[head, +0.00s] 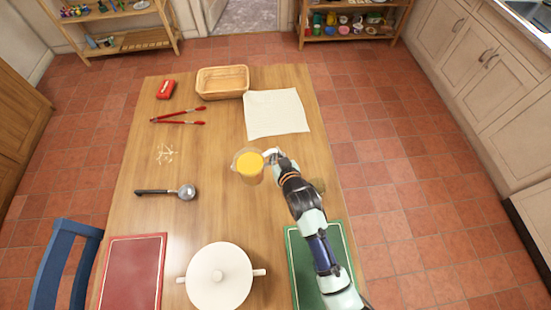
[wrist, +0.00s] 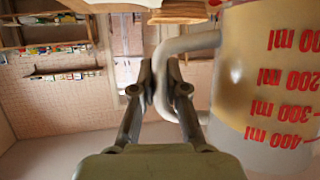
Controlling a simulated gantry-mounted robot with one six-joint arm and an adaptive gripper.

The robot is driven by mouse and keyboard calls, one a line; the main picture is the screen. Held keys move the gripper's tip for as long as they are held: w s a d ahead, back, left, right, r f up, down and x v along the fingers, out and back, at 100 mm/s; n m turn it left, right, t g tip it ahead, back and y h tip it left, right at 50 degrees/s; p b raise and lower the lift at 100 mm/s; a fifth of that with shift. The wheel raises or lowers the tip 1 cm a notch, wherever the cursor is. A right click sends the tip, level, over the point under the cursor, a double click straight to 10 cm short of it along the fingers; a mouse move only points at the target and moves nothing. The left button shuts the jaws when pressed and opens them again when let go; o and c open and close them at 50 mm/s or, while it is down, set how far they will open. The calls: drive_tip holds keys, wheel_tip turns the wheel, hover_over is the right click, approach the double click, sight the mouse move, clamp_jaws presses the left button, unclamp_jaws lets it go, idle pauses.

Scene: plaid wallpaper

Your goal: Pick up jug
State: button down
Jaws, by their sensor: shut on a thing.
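The jug (head: 247,173) is a clear measuring jug with yellow-orange contents, near the middle of the wooden table in the head view. In the wrist view, the jug (wrist: 262,85) fills the right side, with red millilitre marks that appear upside down. My gripper (head: 273,155) comes from the right and is at the jug's handle. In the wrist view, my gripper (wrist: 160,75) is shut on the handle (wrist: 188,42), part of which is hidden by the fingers. The jug looks about upright. I cannot tell whether its base touches the table.
A white lidded pot (head: 219,277), red board (head: 133,273) and green board (head: 303,272) lie at the near side. A ladle (head: 168,191) and red tongs (head: 180,115) lie left. A basket (head: 222,82), red object (head: 166,90) and white cloth (head: 275,113) are at the far side.

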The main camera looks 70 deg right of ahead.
drive_tip(key=shift+r+p, duration=0.8)
drive_tip(key=shift+r, duration=2.95)
drive_tip(key=shift+w, duration=0.1)
